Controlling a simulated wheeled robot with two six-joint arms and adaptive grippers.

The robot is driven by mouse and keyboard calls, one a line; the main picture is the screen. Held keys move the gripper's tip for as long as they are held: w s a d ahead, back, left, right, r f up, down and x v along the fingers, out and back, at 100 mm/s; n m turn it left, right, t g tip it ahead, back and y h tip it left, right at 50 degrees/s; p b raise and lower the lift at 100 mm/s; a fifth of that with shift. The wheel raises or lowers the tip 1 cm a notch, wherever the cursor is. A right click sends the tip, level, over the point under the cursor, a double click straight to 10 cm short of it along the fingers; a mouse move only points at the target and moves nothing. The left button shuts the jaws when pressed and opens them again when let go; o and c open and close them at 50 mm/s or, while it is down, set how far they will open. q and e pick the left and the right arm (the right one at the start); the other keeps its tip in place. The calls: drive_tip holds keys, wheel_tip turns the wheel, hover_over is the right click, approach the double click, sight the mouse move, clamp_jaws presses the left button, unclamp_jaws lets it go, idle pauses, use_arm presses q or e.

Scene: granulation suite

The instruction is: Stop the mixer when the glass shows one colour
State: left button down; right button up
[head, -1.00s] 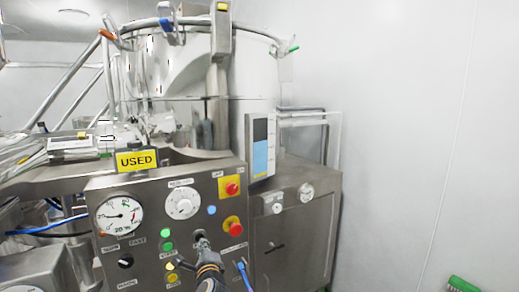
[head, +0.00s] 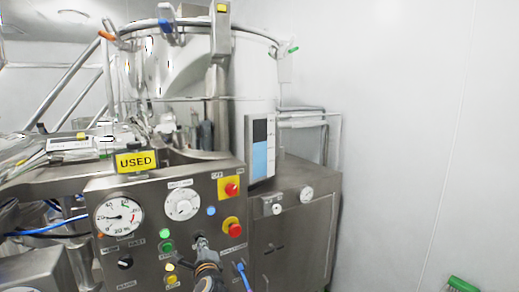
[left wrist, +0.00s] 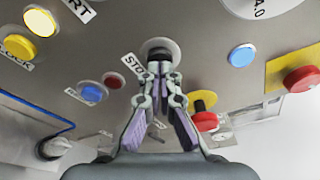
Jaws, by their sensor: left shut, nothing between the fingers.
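The upright glass (head: 263,148) on the mixer's front shows a dark band above and light blue below, with a pale scale strip at its right. My left gripper (head: 201,241) is shut and empty, in front of the control panel (head: 130,190). In the left wrist view its fingertips (left wrist: 161,72) are close together just in front of a round button with a grey ring (left wrist: 159,48). A partly covered label beginning "STO" is beside that button. I cannot tell whether the tips touch it. My right gripper is not in view.
The panel carries a dial gauge (head: 119,215), a white knob (head: 182,204), two red knobs on yellow (head: 231,188), a blue button (head: 211,211) and green and yellow buttons. A "USED" sign (head: 136,160) stands above. The wall at right is bare.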

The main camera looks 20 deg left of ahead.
use_arm(q)
drive_tip(key=shift+w+a, duration=0.3)
drive_tip(key=shift+a, duration=0.05)
drive_tip(key=shift+d, duration=0.1)
drive_tip(key=d+p+v, duration=0.1)
drive_tip(key=v, duration=0.5)
drive_tip(key=shift+d+f+p, duration=0.2)
drive_tip(key=shift+f+p, duration=0.1)
drive_tip(key=shift+p, duration=0.1)
idle(1.1)
